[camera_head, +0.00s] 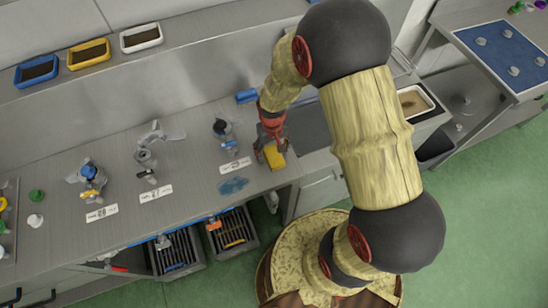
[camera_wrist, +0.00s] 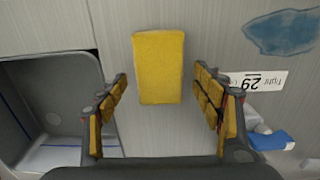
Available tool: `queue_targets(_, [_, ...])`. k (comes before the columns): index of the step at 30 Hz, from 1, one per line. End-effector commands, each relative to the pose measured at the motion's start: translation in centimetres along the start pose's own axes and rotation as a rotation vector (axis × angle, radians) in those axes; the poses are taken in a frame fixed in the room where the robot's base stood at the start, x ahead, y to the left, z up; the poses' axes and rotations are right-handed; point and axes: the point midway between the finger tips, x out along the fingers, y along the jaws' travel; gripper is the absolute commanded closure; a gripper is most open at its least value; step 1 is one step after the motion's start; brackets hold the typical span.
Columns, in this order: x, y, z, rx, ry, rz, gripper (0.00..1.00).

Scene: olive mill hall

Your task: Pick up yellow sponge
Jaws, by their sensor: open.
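The yellow sponge (camera_head: 274,156) lies on the grey counter near its front edge. In the wrist view the sponge (camera_wrist: 158,66) is a whole yellow block, upright in the picture, seen between and just beyond the fingertips. My gripper (camera_head: 268,150) is right at the sponge in the head view, its fingers partly hiding it. In the wrist view my gripper (camera_wrist: 163,85) has its two yellow-padded fingers spread wide, with clear gaps to both sides of the sponge. Nothing is held. The height of the fingers above the counter is hard to tell.
A sink basin (camera_wrist: 48,105) lies left of the fingers in the wrist view. A label card (camera_wrist: 250,79), a blue patch (camera_wrist: 283,32) and a blue-and-grey item (camera_wrist: 268,139) lie to the right. A blue block (camera_head: 246,96) sits behind the gripper in the head view.

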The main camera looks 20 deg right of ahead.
Motion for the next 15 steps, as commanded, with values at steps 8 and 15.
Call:
queue_targets(8, [0.85, 0.01, 0.0, 0.0, 0.001, 0.0, 0.33])
queue_targets(15, [0.83, 0.01, 0.01, 0.0, 0.0, 0.0, 0.46])
